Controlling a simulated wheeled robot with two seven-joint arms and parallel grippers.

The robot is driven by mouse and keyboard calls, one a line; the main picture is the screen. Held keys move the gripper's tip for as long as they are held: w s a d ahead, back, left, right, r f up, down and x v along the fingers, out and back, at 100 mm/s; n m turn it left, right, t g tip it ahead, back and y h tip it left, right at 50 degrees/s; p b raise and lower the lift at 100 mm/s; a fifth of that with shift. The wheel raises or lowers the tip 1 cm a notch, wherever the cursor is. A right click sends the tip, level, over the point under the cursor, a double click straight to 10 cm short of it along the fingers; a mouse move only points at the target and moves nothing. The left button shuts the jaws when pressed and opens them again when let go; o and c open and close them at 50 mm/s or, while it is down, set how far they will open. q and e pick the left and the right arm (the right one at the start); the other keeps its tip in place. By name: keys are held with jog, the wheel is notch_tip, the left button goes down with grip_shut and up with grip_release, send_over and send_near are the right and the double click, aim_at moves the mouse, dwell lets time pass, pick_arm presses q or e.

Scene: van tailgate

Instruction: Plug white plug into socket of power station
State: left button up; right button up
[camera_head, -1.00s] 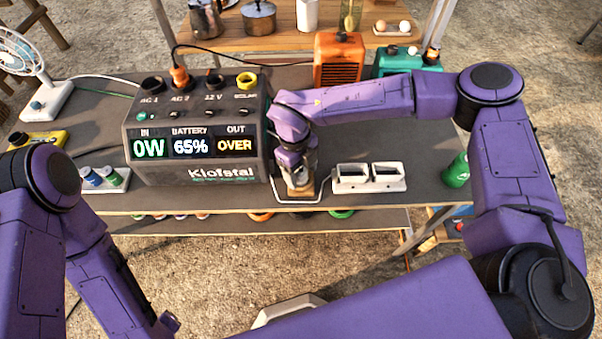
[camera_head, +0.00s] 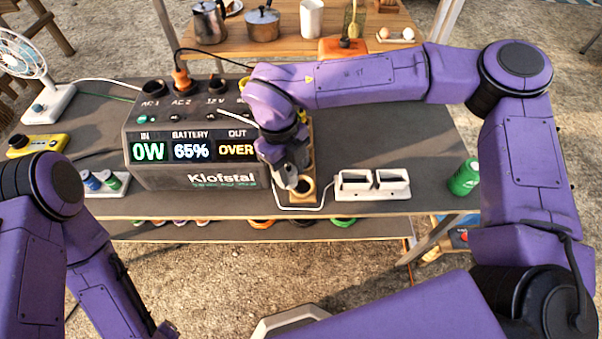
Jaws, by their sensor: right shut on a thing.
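The power station (camera_head: 200,175) stands on the table with its sockets on top. AC 1 (camera_head: 153,88) is empty, AC 2 holds an orange plug (camera_head: 181,77), and the 12 V socket (camera_head: 216,86) is empty. The rightmost socket is partly hidden by my right arm. My right gripper (camera_head: 291,184) is shut at the station's front right corner, beside a wooden holder. A small pale piece at its fingertips looks like the white plug (camera_head: 292,182); most of it is hidden. My left arm is at the lower left; its gripper's fingers are not clearly visible.
A white two-slot device (camera_head: 371,186) with a white cord sits right of the holder, and a green can (camera_head: 464,177) near the right edge. A fan (camera_head: 27,70) and yellow box (camera_head: 38,144) are at left. Table space behind the white device is clear.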

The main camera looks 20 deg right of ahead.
jog(key=s+a+r+b, duration=0.1)
jog(key=s+a+r, duration=0.3)
jog(key=s+a, duration=0.1)
jog(key=shift+a, duration=0.85)
notch_tip(320, 180, up, 10)
jog(key=p, duration=1)
jog(key=shift+s+r, duration=0.15)
jog(key=shift+s, duration=0.05)
pick_arm(q)
notch_tip(320, 180, up, 9)
jog(key=shift+f, duration=0.2)
